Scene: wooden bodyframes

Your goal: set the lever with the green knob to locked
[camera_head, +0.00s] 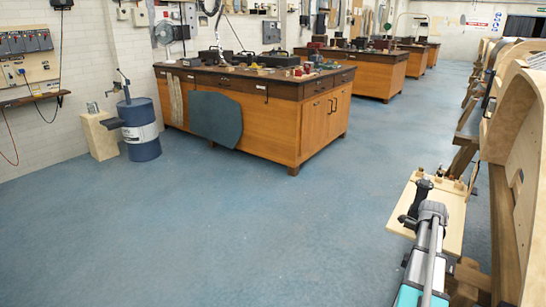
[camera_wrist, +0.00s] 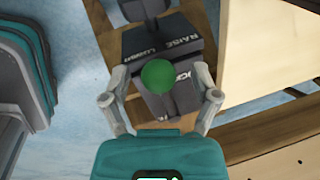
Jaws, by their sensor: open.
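The green knob (camera_wrist: 158,77) shows in the wrist view, seen end-on, so its lever is mostly hidden behind it. It stands in front of a dark block (camera_wrist: 190,48) with white lettering. I read RAISE and what looks like LOWER on its upper part; a word beside the knob is partly covered. My gripper (camera_wrist: 161,88) is open, with one finger on each side of the knob and a visible gap to both. I cannot tell how deep the knob sits between the fingers. In the head view my gripper (camera_head: 430,212) is at the right, and the green knob cannot be made out.
A pale wooden board (camera_head: 452,212) lies by my gripper in the head view. Large curved wooden frames (camera_head: 520,170) line the right side. A workbench (camera_head: 250,110) and a blue drum (camera_head: 140,140) stand at the left. The blue floor between is clear.

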